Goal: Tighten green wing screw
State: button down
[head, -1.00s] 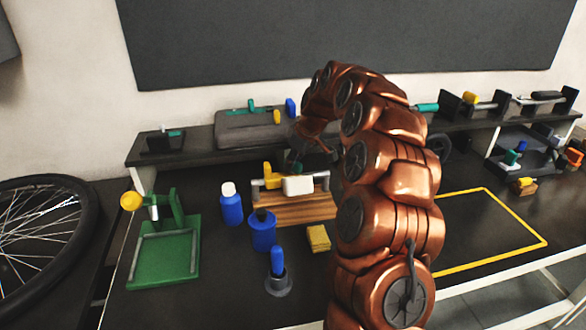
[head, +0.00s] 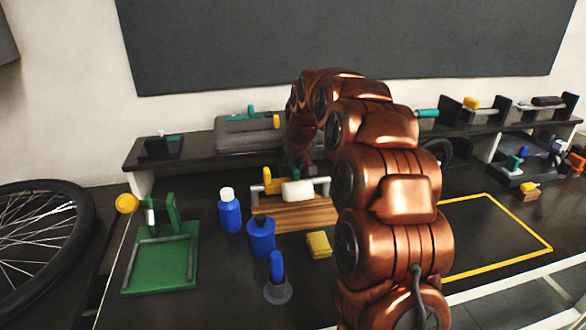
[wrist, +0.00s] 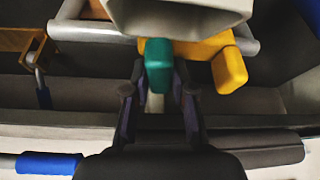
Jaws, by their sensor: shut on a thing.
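The green wing screw (wrist: 158,62) shows in the wrist view as a rounded green piece beside a yellow part (wrist: 229,68) and below a pale block (wrist: 180,14). My gripper (wrist: 158,92) has its two dark fingers on either side of the screw's lower end and is shut on it. In the head view, a fixture with a yellow clamp (head: 268,182), a white block (head: 298,191) and a wooden base (head: 293,217) stands mid-bench.
Blue bottles (head: 230,211) and a yellow sponge (head: 319,245) stand near the fixture. A green stand (head: 160,262) is at left, beside a spoked wheel (head: 40,240). A raised shelf (head: 185,160) with a grey case (head: 240,138) runs behind. The yellow-outlined area (head: 490,235) is clear.

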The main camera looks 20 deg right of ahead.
dwell(0.3)
jog(key=c, duration=1.2)
grip_release()
jog(key=shift+c, duration=0.2)
jog(key=shift+r, duration=0.1)
jog(key=v, duration=1.2)
